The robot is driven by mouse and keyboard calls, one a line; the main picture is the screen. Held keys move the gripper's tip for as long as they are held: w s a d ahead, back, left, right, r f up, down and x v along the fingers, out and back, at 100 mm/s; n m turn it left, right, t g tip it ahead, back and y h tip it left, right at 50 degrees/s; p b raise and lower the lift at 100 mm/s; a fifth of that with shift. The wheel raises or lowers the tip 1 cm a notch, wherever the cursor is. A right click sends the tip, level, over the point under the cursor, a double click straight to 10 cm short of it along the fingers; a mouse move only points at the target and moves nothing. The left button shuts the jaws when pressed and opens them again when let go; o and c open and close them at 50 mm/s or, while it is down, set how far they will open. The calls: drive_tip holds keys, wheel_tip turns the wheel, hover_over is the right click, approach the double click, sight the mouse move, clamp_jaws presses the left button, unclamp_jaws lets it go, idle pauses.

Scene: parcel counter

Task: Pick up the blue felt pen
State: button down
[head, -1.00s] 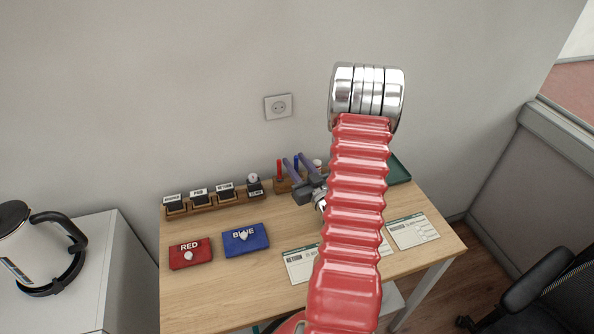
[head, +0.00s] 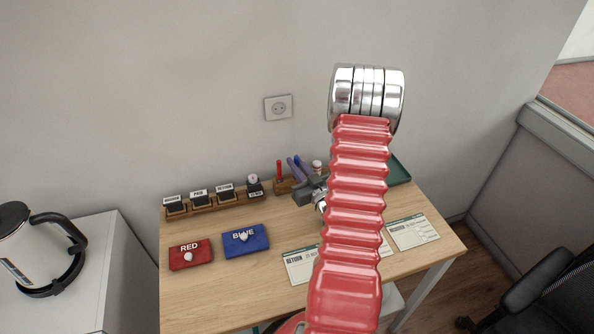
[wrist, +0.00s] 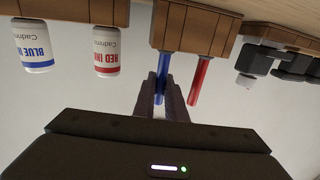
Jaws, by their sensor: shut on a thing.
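The blue felt pen (wrist: 162,72) stands in a wooden holder at the back of the desk. It also shows as a small blue tip in the head view (head: 297,158). My gripper (wrist: 163,88) is shut on the pen's upper part, one finger on each side. In the head view my gripper (head: 297,166) is at the holder, with my arm coming in from the right. The pen's lower end is hidden in the holder. The red felt pen (wrist: 201,80) stands beside it, apart from my fingers; it also shows in the head view (head: 279,170).
The wooden pen holder (wrist: 180,30) stands near a blue ink bottle (wrist: 33,48) and a red ink bottle (wrist: 106,52). A stamp rack (head: 213,201) is to the left. Red (head: 190,254) and blue (head: 245,240) pads and paper forms (head: 413,232) lie in front.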

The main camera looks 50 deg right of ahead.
drive_tip(key=shift+r, duration=5)
